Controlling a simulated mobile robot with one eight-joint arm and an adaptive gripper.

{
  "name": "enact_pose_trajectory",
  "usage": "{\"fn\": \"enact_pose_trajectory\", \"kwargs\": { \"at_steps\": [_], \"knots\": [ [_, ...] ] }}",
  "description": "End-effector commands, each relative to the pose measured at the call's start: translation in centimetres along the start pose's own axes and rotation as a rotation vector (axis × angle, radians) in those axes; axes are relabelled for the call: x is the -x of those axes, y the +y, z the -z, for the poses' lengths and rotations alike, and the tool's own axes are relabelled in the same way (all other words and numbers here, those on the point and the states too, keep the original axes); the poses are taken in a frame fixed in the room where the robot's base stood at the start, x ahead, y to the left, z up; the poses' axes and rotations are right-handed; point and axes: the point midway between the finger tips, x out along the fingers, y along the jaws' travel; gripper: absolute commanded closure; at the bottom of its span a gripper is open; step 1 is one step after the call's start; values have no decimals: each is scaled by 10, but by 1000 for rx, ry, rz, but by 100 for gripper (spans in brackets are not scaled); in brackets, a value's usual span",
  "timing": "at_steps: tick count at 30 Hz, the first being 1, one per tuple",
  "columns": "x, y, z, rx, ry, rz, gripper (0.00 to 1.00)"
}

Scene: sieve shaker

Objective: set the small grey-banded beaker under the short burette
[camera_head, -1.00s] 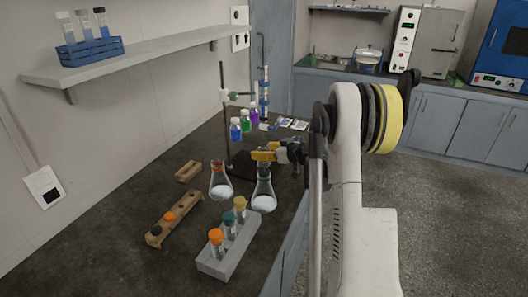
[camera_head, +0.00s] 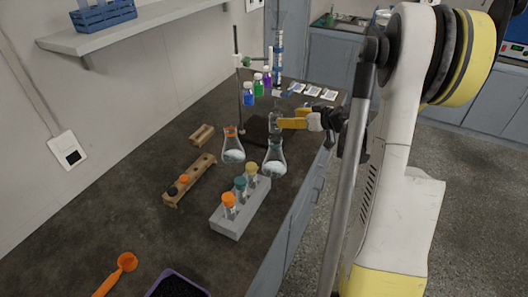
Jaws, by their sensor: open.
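A burette (camera_head: 278,45) with blue on it is held upright beside the dark rod of a stand (camera_head: 240,100) with a green clamp, at the back of the bench. I cannot tell whether it is the short one. My gripper (camera_head: 292,122) with yellow fingers is open, above the bench and in front of the burette. A small clear glass shape (camera_head: 274,119) shows at the fingertips; I cannot tell whether it is the grey-banded beaker. No grey band can be made out.
Two conical flasks (camera_head: 274,160) (camera_head: 233,150) stand just in front of my gripper. Nearer are a grey rack (camera_head: 232,222) of capped tubes and a wooden rack (camera_head: 188,182). Several coloured bottles (camera_head: 258,86) stand at the back.

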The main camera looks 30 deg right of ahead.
Motion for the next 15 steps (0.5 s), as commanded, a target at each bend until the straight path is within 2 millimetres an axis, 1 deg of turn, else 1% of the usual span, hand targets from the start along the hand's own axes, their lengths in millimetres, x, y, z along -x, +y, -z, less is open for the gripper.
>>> {"fn": "enact_pose_trajectory", "kwargs": {
  "at_steps": [1,2,3,5,6,7,8,9,11,12,14,15],
  "knots": [
    [-1,-25,11,-8,-31,19,38],
    [0,-40,16,-17,-55,28,38],
    [1,-62,23,-28,-89,39,38],
    [6,-96,32,-46,-145,52,38],
    [11,-119,36,-57,-181,57,38],
    [15,-135,38,-63,-207,59,38],
    [20,-151,40,-69,-232,60,38],
    [28,-172,41,-75,-265,58,38],
    [40,-201,41,-84,-310,52,38],
    [50,-220,40,-88,-338,47,38],
    [65,-246,36,-91,-377,34,38],
    [76,-263,32,-93,-400,25,38]
  ]
}}
